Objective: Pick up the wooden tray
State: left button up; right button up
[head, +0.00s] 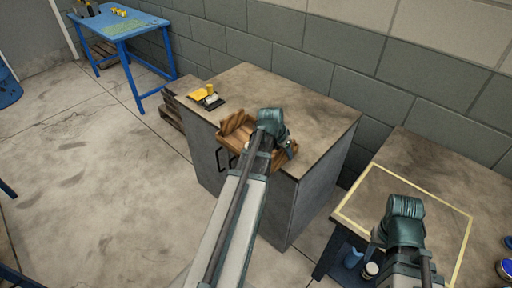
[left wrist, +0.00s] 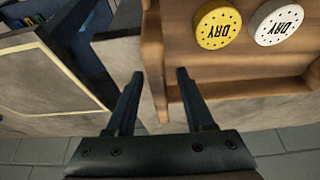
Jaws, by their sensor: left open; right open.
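The wooden tray (head: 238,145) sits at the front edge of the grey cabinet top, partly hidden behind my left arm in the head view. In the left wrist view, the tray (left wrist: 260,86) holds a yellow disc (left wrist: 217,25) and a white disc (left wrist: 278,22), both marked DRY. My left gripper (left wrist: 155,72) is open, its fingers on either side of the tray's side wall; I cannot tell whether they touch it. In the head view my right gripper (head: 400,240) is over the right-hand table, apart from the tray, its fingers hidden by its wrist.
The cabinet top (head: 310,105) is mostly clear behind the tray, with a small black item with yellow pieces (head: 205,96) at its left. The right-hand table (head: 440,165) has a yellow-outlined area. A blue table (head: 118,24) stands far left. Open floor lies left.

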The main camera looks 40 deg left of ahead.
pick_arm(q)
jog(key=shift+b+x, duration=0.3)
jog(key=shift+x, duration=0.5)
jog(key=shift+f, duration=0.25)
grip_shut()
dwell(1.4)
